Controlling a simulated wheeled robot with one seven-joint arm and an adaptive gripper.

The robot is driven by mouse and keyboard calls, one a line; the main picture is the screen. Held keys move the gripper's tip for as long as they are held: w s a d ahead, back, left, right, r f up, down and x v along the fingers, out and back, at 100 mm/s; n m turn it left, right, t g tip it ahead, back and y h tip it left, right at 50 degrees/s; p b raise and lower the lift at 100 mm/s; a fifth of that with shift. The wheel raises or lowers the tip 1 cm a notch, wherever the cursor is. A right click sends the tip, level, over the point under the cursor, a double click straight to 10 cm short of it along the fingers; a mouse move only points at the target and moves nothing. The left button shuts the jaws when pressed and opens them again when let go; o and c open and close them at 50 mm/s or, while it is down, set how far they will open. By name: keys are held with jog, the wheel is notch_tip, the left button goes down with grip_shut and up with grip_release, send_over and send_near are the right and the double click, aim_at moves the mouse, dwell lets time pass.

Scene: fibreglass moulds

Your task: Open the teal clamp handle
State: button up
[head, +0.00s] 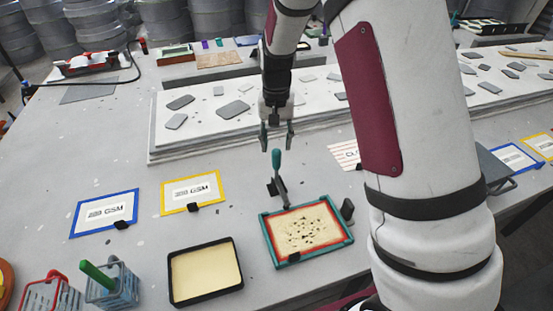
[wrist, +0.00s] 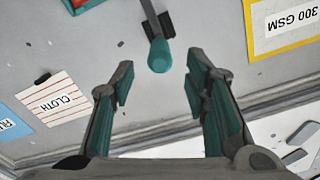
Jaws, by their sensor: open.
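The teal clamp handle (head: 277,163) stands nearly upright on its dark clamp base (head: 279,187), at the back edge of a teal-framed mould (head: 349,234). The mould holds a cream, speckled sheet inside a red border. My gripper (head: 277,146) is open and empty, pointing down just behind the handle in the head view. In the wrist view the handle's rounded end (wrist: 160,56) lies beyond my open fingertips (wrist: 160,84), roughly centred across the gap. I see no contact between fingers and handle. A corner of the mould shows at the top of the wrist view (wrist: 84,5).
A black tray (head: 205,272) with cream filling lies left of the mould. Baskets (head: 112,285) stand at the front left. Yellow-framed (head: 192,193) and blue-framed (head: 104,212) cards lie further left. A long raised white slab (head: 205,118) with grey pieces lies behind.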

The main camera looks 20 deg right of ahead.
aim_at(277, 160)
notch_tip(277, 160, down, 8)
jog(key=shift+r+p, duration=0.2)
jog(key=shift+p, duration=0.15)
grip_shut()
